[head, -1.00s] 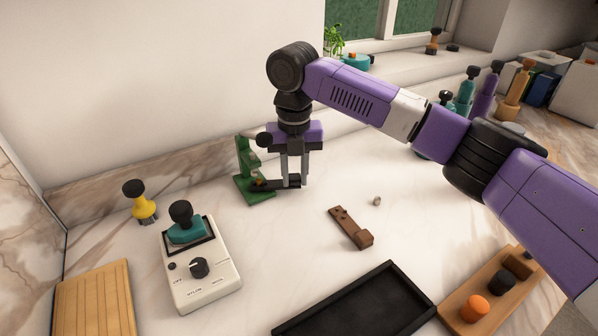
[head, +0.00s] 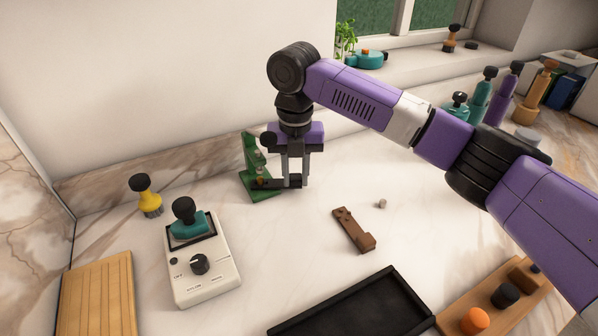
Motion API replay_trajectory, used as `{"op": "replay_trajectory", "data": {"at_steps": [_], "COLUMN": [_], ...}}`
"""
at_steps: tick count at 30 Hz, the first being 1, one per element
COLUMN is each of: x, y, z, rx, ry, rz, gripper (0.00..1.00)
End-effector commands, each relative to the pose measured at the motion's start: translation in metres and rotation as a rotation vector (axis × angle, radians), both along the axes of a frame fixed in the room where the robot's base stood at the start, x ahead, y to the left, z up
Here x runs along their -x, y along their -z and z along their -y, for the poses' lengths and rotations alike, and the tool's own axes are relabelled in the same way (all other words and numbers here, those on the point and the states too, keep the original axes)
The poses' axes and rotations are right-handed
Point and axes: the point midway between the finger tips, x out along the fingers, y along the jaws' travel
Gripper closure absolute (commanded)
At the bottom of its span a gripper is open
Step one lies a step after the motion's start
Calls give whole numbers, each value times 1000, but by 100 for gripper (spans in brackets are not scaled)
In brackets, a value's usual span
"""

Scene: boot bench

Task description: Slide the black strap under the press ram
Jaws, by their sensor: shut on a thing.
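The green press (head: 250,152) stands on the counter near the back wall, left of my gripper. My gripper (head: 294,184) points straight down, low over the counter, and is shut on the black strap (head: 273,184). The strap lies roughly level and reaches left from the fingers over the press base (head: 263,196). Its left end shows in the press opening, below the upper part of the press. Small parts there make it hard to tell whether the end is exactly beneath the ram. The part of the strap between the fingers is hidden.
A white dial unit (head: 205,279) and a yellow stamp-like tool (head: 148,197) stand left of the press. A brown notched piece (head: 354,230) and a small grey piece (head: 381,203) lie to the right. A black tray (head: 392,277) is in front. The counter between is clear.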

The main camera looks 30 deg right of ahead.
Motion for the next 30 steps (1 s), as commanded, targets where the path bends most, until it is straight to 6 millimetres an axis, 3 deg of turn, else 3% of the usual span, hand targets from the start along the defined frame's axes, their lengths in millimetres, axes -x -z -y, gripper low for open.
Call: {"op": "replay_trajectory", "data": {"at_steps": [10, 11, 15, 25, 30], "x": [0, 0, 0, 0, -1], "y": [0, 0, 0, -2, -22], "z": [-2, -2, -2, -1, -2], "rx": [0, 0, 0, 0, 0], "ry": [0, 0, 0, 0, 0], "rz": [0, 0, 0, 1, 3], "gripper": [100, 72, 48, 48, 48]}}
